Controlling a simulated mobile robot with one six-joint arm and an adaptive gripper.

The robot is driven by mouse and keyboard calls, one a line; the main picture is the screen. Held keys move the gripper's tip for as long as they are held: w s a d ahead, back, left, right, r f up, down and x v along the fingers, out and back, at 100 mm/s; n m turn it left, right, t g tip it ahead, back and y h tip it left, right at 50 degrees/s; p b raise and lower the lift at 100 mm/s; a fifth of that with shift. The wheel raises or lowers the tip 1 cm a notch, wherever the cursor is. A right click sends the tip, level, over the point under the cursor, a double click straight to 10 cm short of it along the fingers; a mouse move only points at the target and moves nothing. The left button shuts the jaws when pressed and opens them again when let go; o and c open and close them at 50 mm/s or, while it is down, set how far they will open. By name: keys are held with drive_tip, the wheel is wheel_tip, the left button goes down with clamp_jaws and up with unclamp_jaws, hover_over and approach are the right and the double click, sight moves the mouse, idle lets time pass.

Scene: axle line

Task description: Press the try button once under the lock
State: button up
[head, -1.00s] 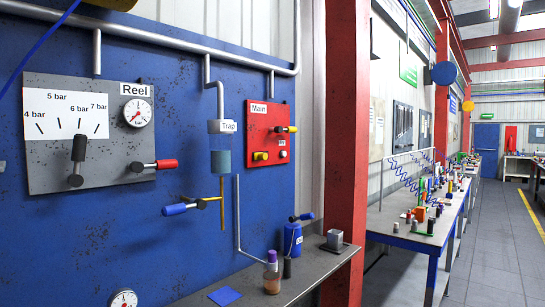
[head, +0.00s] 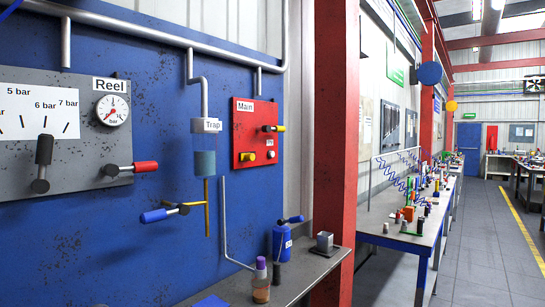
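The red Main panel (head: 256,131) is on the blue wall board, centre of the head view. Below are a yellow knob (head: 247,156) and a small pale button (head: 270,154) under a small label too small to read, perhaps the try button. I cannot make out which part is the lock. My gripper is not in view.
Left of the panel are the trap pipe (head: 205,163) with a blue-handled valve (head: 165,213), and the Reel gauge panel with a red-handled lever (head: 133,168). A shelf (head: 293,266) below holds bottles. A red column (head: 335,140) stands right; the aisle floor (head: 480,250) looks clear.

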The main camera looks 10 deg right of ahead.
clamp_jaws()
idle(1.5)
